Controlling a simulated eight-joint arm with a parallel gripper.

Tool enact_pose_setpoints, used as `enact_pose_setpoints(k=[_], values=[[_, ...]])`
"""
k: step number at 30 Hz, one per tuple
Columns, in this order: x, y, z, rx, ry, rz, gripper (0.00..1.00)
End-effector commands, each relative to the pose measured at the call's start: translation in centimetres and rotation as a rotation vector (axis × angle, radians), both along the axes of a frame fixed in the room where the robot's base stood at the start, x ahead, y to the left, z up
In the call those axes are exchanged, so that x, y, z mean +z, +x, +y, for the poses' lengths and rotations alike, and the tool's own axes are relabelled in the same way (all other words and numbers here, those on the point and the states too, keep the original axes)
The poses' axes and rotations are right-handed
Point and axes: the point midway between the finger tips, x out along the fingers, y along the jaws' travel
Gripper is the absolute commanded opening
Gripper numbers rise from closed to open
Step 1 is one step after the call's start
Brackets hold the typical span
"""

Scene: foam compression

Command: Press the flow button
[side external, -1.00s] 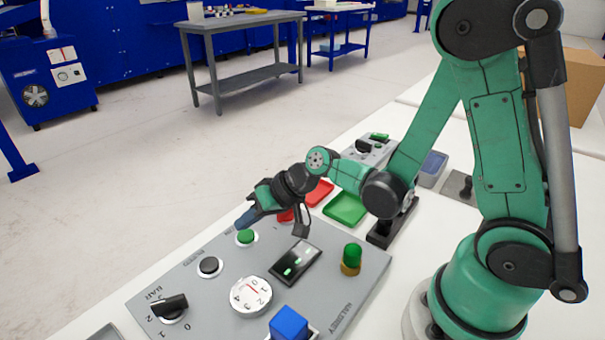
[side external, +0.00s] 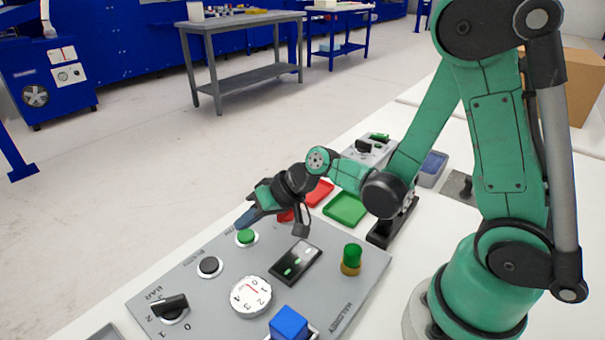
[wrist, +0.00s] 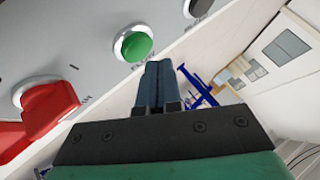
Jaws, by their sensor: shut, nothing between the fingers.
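The grey control panel (side external: 222,316) lies on the white table. A green push button (side external: 246,237) in a silver ring and a black push button (side external: 209,266) sit along its far left edge. In the wrist view the closed fingers (wrist: 158,80) point up just below and right of the green button (wrist: 133,44). Part of the black button (wrist: 196,7) shows at the top edge.
A red knob (wrist: 45,105) is left of the fingers. A green tray (side external: 346,208) lies behind.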

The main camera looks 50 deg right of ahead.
Motion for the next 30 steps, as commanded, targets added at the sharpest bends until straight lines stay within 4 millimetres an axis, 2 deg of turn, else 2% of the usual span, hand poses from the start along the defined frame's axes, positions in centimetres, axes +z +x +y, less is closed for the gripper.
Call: enact_pose_setpoints(k=[20,30], values=[[0.2,0.0,0.0,0.000,0.000,0.000,0.00],[3.3,0.0,0.0,0.000,0.000,0.000,0.00]])
